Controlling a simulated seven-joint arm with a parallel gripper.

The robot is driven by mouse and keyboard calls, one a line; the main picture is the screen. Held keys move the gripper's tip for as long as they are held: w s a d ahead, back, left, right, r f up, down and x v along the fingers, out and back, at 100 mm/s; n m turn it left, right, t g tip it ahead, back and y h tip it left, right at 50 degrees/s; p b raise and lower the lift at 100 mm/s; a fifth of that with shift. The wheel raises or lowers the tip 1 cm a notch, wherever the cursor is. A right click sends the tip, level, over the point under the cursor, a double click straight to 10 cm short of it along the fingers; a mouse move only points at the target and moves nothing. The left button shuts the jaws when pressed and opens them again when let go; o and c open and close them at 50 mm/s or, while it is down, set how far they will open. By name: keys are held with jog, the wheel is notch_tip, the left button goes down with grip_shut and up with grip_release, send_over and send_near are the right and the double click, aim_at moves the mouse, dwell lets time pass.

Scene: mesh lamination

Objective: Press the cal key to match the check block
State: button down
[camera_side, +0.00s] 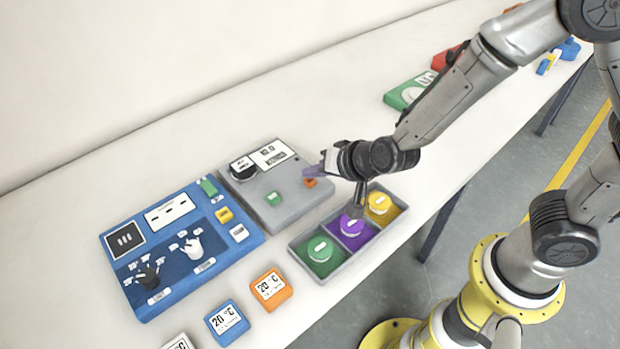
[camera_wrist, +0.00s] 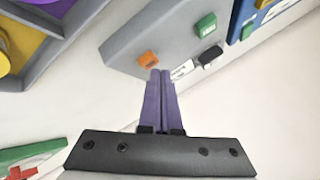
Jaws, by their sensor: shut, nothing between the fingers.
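A grey instrument (camera_side: 262,207) lies on the bench with a white display panel, a green key (camera_side: 273,198) and an orange key (camera_side: 310,183). A black block with a white label (camera_side: 243,168) sits at its upper left corner. I cannot tell which key is the cal key. My gripper (camera_side: 314,171) has slim purple fingers, shut and empty, just above the orange key side of the instrument. In the wrist view the fingertips (camera_wrist: 160,73) appear just beside the orange key (camera_wrist: 148,58); contact cannot be told. The green key (camera_wrist: 206,26) is farther off.
A blue panel (camera_side: 180,250) with knobs and keys stands left of the instrument. A grey tray (camera_side: 345,268) in front holds green, purple and yellow round pieces. Orange (camera_side: 271,287) and blue (camera_side: 226,322) blocks marked 20 °C lie near the front edge.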

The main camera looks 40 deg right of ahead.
jog(key=shift+r, duration=0.3)
notch_tip(320, 180, up, 5)
dwell(0.7)
dwell(0.4)
